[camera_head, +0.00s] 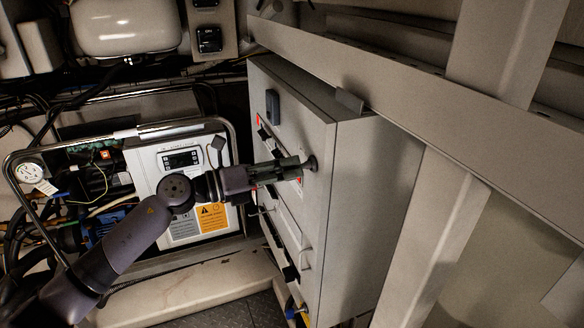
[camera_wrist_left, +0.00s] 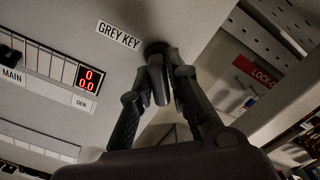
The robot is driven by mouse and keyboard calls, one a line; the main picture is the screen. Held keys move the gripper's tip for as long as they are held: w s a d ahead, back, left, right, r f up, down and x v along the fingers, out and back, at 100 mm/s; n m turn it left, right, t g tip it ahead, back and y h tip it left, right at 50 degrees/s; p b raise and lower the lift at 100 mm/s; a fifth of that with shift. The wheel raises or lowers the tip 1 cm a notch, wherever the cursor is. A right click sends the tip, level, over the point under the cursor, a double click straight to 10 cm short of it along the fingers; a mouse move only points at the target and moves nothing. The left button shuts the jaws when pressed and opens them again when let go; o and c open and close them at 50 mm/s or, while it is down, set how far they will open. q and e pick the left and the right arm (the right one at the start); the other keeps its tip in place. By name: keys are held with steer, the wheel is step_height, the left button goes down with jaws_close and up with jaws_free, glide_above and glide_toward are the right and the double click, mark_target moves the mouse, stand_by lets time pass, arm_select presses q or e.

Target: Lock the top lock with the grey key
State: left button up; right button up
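My left gripper (camera_head: 298,169) reaches from the left to the front of the grey cabinet. In the left wrist view its fingertips (camera_wrist_left: 163,70) close on a dark grey rounded piece, the grey key (camera_wrist_left: 158,84). It sits at a dark round lock (camera_wrist_left: 154,47) beside the label "GREY KEY" (camera_wrist_left: 118,35). The lock also shows as a dark round spot (camera_head: 311,163) near the cabinet's front edge in the head view. The fingers hide much of the key, and I cannot tell its turn angle or how deep it sits. My right gripper is not in view.
The grey cabinet (camera_head: 375,200) has a panel with a red display (camera_wrist_left: 88,79). A red "LOCK" label (camera_wrist_left: 254,71) is at the right of the wrist view. A beige beam (camera_head: 420,80) crosses at the right. A white control box (camera_head: 182,165) stands behind my left arm.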

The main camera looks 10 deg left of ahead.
arm_select(q)
steer(key=shift+n+p, duration=1.4)
steer(key=shift+p, duration=0.15)
